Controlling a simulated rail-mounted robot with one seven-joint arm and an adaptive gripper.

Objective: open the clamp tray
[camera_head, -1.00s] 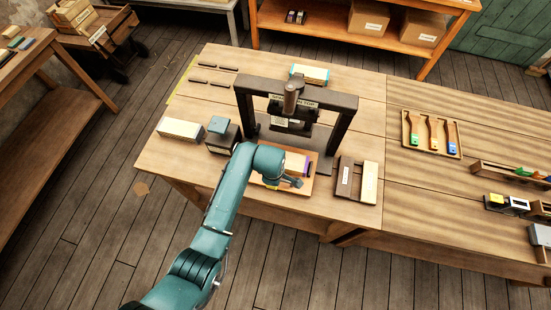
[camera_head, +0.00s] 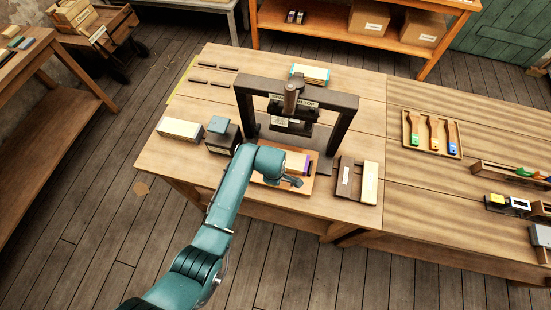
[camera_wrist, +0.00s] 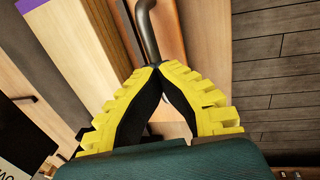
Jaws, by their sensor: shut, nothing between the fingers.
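The clamp tray, a light wooden board (camera_head: 309,184), lies at the front of the press with a purple item (camera_head: 307,164) on it. My arm hides part of it in the head view. In the wrist view, a bent dark metal bar (camera_wrist: 147,30), which looks like a handle, runs along pale wood (camera_wrist: 85,45). My gripper (camera_wrist: 158,66) is shut and empty, its yellow-edged fingertips meeting at the lower end of this bar. I cannot tell whether they touch it. In the head view my gripper (camera_head: 293,182) is low over the tray's front part.
The dark press frame (camera_head: 345,105) stands behind the tray. A dark box with a teal top (camera_head: 219,125) and a white block (camera_head: 180,129) are to the left. A dark-and-pale wooden block pair (camera_head: 357,180) is close on the right. Floor is open in front of the table.

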